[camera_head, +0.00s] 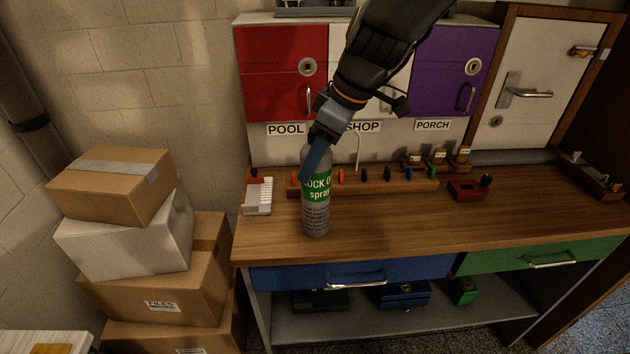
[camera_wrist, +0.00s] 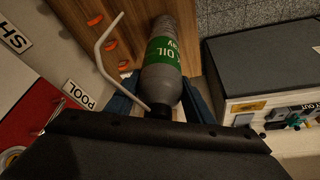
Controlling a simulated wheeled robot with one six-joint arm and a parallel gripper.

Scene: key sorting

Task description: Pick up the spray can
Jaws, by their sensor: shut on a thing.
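The spray can (camera_head: 316,216) is grey with a green label reading "spray". It stands upright at the front left of the wooden workbench (camera_head: 400,222), or very close above it; I cannot tell if its base touches. My gripper (camera_head: 316,160) comes down from above and is shut on the can's upper part. In the wrist view the spray can (camera_wrist: 168,60) lies between the blue fingers (camera_wrist: 165,100), its top end nearest the camera. The fingers hide part of the can's top.
A rack (camera_head: 400,182) with several coloured keys runs behind the can. A white block-like item (camera_head: 258,197) is left of it. Red, white and purple cabinets (camera_head: 284,75) stand behind. Stacked boxes (camera_head: 120,245) fill the left. The bench front right is clear. A thin bent rod (camera_wrist: 108,60) is close to the can.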

